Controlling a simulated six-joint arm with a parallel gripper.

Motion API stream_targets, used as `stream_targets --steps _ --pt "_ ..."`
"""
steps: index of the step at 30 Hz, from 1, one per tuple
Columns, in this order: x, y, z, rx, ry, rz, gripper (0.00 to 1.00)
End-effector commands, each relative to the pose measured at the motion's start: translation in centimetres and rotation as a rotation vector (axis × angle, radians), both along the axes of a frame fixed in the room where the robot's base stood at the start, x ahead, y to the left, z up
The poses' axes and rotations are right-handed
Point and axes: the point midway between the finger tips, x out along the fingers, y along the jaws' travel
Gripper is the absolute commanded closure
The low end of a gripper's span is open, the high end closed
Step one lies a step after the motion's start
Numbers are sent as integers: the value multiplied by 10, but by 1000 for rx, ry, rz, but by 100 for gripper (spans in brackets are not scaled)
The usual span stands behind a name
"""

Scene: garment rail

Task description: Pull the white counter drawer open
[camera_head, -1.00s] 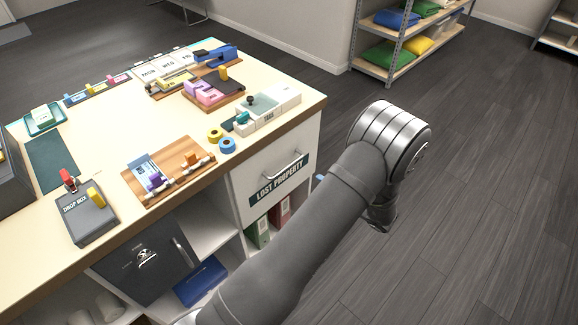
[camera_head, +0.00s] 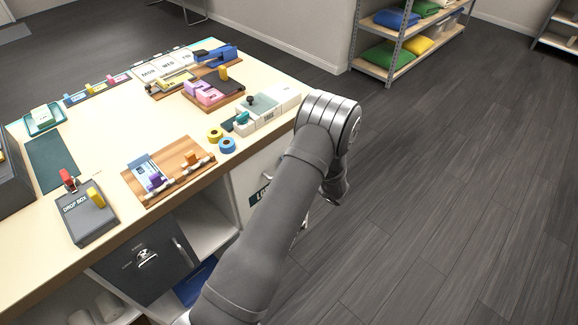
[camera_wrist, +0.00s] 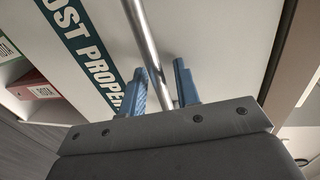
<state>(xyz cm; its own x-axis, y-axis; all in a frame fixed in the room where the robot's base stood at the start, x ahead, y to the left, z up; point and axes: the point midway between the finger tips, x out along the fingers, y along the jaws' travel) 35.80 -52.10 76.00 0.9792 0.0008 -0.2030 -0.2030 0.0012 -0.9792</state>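The white drawer front (camera_head: 258,170) is at the right end of the counter and looks shut; my arm covers much of it and its handle in the head view. In the wrist view the white drawer front (camera_wrist: 215,45) fills the middle, with the dark "LOST PROPERTY" label (camera_wrist: 82,48) at left. The silver bar handle (camera_wrist: 149,45) runs down between the two blue fingers of my gripper (camera_wrist: 160,85). The fingers are open, one on each side of the bar, with a visible gap around it. In the head view my fingers are hidden behind my arm.
The counter top (camera_head: 110,125) holds a stapler, trays, tape rolls and a wooden rack (camera_head: 168,172). A dark safe (camera_head: 148,262) and open shelves are below it. The floor (camera_head: 430,200) to the right is clear. A shelf unit (camera_head: 395,50) stands far back.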

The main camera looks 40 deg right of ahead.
Motion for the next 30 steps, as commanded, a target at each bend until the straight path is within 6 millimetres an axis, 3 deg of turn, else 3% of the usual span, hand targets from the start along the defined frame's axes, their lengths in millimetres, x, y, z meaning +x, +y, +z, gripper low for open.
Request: stream_targets --steps 6,11,23,30 --pt "0 0 0 0 0 0 71" --pt "0 0 0 1 0 0 100" --pt "-10 0 0 2 1 -2 100" --pt "-52 -1 0 2 1 -6 100"
